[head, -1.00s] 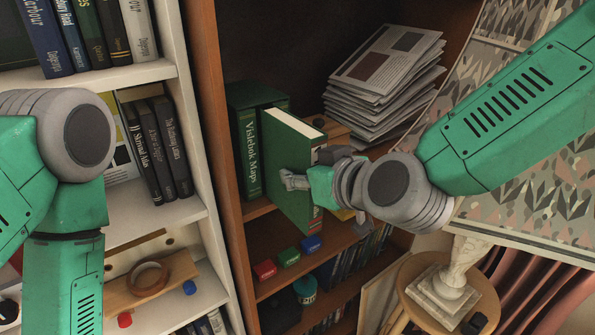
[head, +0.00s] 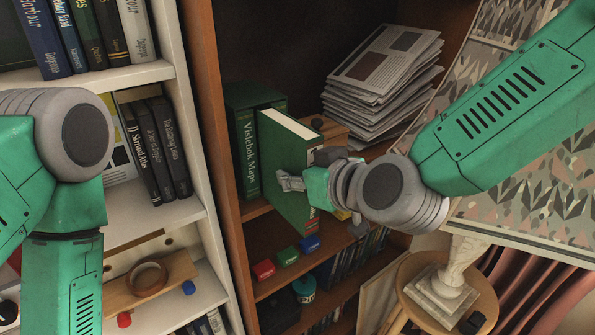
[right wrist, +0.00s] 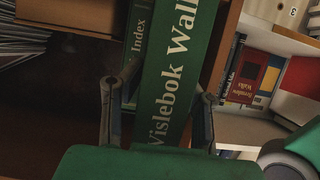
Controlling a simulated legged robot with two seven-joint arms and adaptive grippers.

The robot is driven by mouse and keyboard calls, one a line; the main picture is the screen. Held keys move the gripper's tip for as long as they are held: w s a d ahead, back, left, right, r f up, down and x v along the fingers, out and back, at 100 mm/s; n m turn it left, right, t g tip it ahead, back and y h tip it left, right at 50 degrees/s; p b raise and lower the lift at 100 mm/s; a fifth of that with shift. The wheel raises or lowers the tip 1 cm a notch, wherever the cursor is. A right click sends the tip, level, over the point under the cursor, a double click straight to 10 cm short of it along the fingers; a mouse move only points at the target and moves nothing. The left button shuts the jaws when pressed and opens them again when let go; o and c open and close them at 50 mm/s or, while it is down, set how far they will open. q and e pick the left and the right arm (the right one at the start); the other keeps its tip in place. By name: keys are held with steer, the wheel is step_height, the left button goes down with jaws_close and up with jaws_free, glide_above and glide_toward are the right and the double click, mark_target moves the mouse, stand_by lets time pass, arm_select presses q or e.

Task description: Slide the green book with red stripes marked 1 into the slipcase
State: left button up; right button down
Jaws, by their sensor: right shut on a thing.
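The green book (head: 283,165) is upright in my right gripper, its cream page edge (head: 290,124) on top. A small red band shows low on its spine side. In the right wrist view its spine (right wrist: 175,75) reads "Vislebok Wal…", the rest hidden; no 1 is readable. My right gripper (head: 297,181) is shut on it, with one finger (right wrist: 205,125) on each side of the spine. A dark green slipcase (head: 250,94) stands behind, with a "Vislebok Maps" spine (head: 250,155) left of the held book. An "Index" spine (right wrist: 138,45) shows beside it. My left gripper is out of view.
A leaning paper stack (head: 385,85) and a wooden box (head: 340,134) stand right of the books. Red (head: 264,269), green (head: 287,256) and blue (head: 310,243) blocks lie on the shelf below. The cabinet's side panel (head: 212,130) is on the left.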

mark_target(270, 153)
steer(key=shift+w+a+r+p, duration=0.1)
steer(key=shift+w+a+p, duration=0.1)
steer(key=shift+w+a, duration=0.8)
steer(key=shift+w+a+f+p, duration=0.15)
steer(key=shift+w+a, duration=0.4)
steer(key=shift+w, duration=0.75)
steer(key=shift+w+a+r+p, duration=0.2)
steer(key=shift+w+a, duration=0.6)
steer(key=shift+w, duration=0.35)
stand_by(1.5)
steer(key=c, duration=1.1)
jaws_free()
steer(key=o, duration=0.5)
steer(key=shift+f, duration=0.2)
steer(key=shift+c, duration=0.2)
steer(key=shift+o, duration=0.2)
steer(key=shift+a, duration=0.1)
steer(key=s+d, duration=0.6)
steer(key=s, duration=0.2)
steer(key=shift+s, duration=0.1)
